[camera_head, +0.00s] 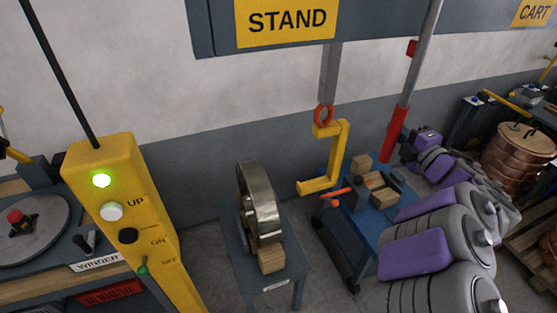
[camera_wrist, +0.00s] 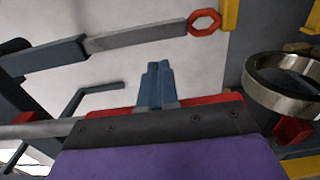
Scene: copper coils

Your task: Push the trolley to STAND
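The blue trolley (camera_head: 368,228) stands right of the middle in the head view, with wooden blocks (camera_head: 380,190) on top and an orange handle (camera_head: 336,198) on its left side. The yellow STAND sign (camera_head: 286,22) is on the wall panel above. Below and left of it, a blue-grey stand (camera_head: 240,262) carries an upright metal coil (camera_head: 258,203). My gripper (camera_head: 425,138) is behind the trolley, close to a red-ended pole (camera_head: 395,132). In the wrist view blue-grey parts (camera_wrist: 157,85) project past a red piece (camera_wrist: 215,98). Whether the fingers hold anything is unclear.
A yellow C-shaped hook (camera_head: 340,160) hangs from a red ring (camera_head: 325,116) between coil and trolley. A yellow control box (camera_head: 120,190) with a lit green lamp is at left, by the winder table. Copper coils (camera_head: 518,145) are at right. A narrow gap separates stand and trolley.

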